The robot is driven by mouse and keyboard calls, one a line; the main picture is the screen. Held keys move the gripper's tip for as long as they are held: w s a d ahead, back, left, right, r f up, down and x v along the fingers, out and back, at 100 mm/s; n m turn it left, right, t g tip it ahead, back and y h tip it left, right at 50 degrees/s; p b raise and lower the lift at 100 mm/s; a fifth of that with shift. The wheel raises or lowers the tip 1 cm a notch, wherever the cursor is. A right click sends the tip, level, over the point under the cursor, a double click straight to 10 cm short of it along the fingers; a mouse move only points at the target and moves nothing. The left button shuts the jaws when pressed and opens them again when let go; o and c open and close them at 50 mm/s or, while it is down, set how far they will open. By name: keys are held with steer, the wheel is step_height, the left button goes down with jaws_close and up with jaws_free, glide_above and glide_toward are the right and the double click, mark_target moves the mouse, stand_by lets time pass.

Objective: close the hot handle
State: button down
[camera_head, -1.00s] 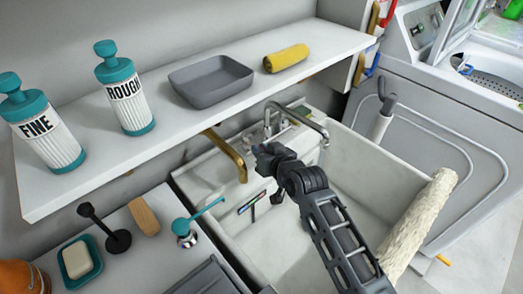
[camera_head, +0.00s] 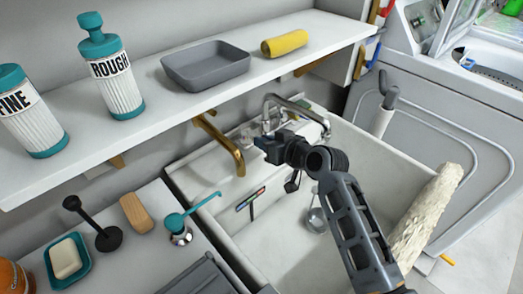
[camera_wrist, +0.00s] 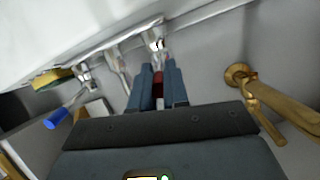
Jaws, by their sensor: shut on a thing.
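The metal faucet (camera_head: 290,103) stands at the back wall of the white sink (camera_head: 345,150). My gripper (camera_head: 264,143) is at the faucet's left side, beside the spout, with its fingers largely hidden by the wrist. In the wrist view my gripper's blue fingers (camera_wrist: 158,84) are shut on the red hot handle (camera_wrist: 158,91), which shows as a narrow strip between them. The metal valve body (camera_wrist: 155,42) is just beyond the fingertips. The other handle, with a blue end (camera_wrist: 57,118), is apart at the left of the wrist view.
A brass bracket (camera_head: 222,148) under the white shelf (camera_head: 130,148) is close to my gripper's left. A ladle-like tool (camera_head: 316,219) hangs in the sink. The sink basin is mostly open.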

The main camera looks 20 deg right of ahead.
steer(key=shift+w+d+n+g+y+b, duration=0.1)
steer(key=shift+d+n+g+y+b, duration=0.2)
steer(key=shift+d+n+y+b, duration=0.4)
steer(key=shift+a, duration=0.15)
steer(key=c, duration=1.1)
jaws_free()
steer(key=v, duration=0.7)
steer(key=shift+s+r, duration=0.15)
steer(key=shift+s, duration=0.2)
